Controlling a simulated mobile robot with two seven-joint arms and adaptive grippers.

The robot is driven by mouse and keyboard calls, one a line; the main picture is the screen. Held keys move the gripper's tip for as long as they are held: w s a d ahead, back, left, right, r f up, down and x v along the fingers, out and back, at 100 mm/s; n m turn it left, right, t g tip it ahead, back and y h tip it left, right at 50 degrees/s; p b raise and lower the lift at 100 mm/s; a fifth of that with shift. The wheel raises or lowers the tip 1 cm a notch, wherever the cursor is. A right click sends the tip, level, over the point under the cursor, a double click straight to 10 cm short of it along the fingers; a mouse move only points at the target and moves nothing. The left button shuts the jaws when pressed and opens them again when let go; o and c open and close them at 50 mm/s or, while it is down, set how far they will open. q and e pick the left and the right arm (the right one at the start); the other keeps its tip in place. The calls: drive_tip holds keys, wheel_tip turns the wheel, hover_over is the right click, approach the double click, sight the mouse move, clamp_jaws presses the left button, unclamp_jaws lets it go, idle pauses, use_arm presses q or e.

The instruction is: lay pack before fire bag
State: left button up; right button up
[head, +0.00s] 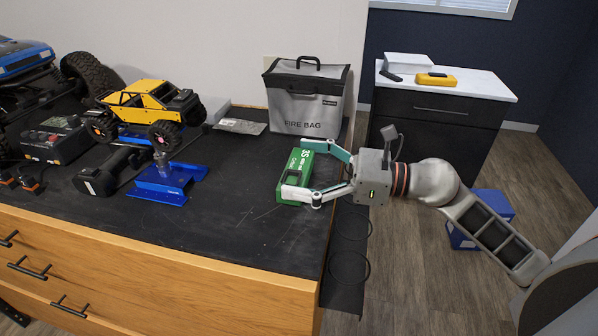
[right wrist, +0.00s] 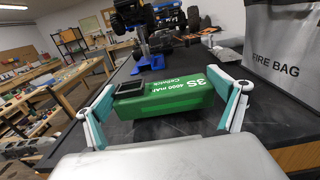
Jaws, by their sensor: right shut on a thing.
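The green battery pack (head: 296,172) is near the right edge of the dark bench top, in front of the fire bag. It also shows in the right wrist view (right wrist: 165,106), with white lettering. My right gripper (head: 308,172) reaches in from the right and is shut on the pack, one finger at each end. Whether the pack touches the bench is hard to tell. The grey fire bag (head: 307,98), with a black lid and handle, stands upright at the back right of the bench and also shows in the right wrist view (right wrist: 285,50). My left gripper is not in view.
A yellow crawler (head: 146,103) stands behind a blue stand (head: 166,182). A black drill (head: 112,170) and a charger (head: 58,140) lie at left. A flat grey packet (head: 240,126) lies left of the bag. The bench's front middle is clear.

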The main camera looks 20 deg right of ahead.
drive_tip(key=shift+f, duration=0.5)
drive_tip(key=shift+f, duration=0.2)
drive_tip(key=o, duration=1)
